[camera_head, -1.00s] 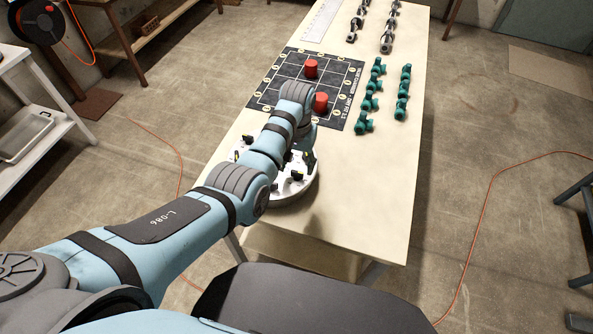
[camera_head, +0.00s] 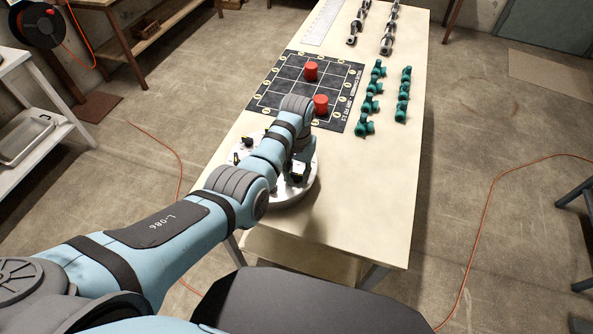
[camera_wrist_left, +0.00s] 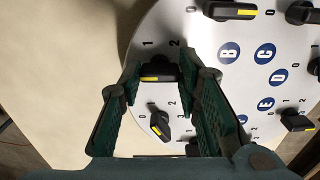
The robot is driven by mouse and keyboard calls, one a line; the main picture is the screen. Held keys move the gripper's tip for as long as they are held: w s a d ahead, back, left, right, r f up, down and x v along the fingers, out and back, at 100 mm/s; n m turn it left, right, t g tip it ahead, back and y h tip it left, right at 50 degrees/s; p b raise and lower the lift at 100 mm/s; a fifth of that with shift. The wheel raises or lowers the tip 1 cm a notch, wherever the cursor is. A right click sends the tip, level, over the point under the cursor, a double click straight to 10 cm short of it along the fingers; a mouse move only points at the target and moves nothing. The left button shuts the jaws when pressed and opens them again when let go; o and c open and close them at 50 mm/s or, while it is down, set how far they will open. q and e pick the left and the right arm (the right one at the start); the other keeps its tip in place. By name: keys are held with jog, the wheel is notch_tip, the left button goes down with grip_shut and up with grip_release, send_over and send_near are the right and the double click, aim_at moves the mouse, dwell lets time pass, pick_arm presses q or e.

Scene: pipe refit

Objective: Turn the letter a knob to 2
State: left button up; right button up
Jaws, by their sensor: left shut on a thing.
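A round pale panel with several black knobs (camera_head: 291,191) lies on the near end of the table, partly behind my left arm. In the left wrist view the panel (camera_wrist_left: 205,25) shows blue letter discs B, C, D and E; no A disc shows, and my finger covers part of the panel. My left gripper (camera_wrist_left: 160,84) is shut on a black knob (camera_wrist_left: 156,70) with a yellow mark. Numerals 1 and 2 stand above that knob; its own letter is hidden. Another knob (camera_wrist_left: 159,124) with 0, 1 and 2 sits just below it. My right gripper is out of view.
Beyond the panel lie a dark grid mat (camera_head: 285,88) with two red cylinders (camera_head: 311,71), rows of green fittings (camera_head: 403,95) and metal fittings (camera_head: 389,28).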

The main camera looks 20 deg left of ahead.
pick_arm(q)
jog(key=shift+m, duration=0.3)
jog(key=m+p, duration=0.2)
jog(key=m, duration=0.1)
jog(key=shift+r, duration=0.15)
jog(key=m, duration=0.3)
jog(key=shift+p, duration=0.4)
jog(key=m, duration=0.3)
jog(key=shift+m, duration=0.4)
jog(key=m+p, duration=0.1)
jog(key=m, duration=0.8)
jog(key=shift+m, duration=0.4)
jog(key=shift+w+m, duration=0.1)
jog(key=shift+m, duration=1.7)
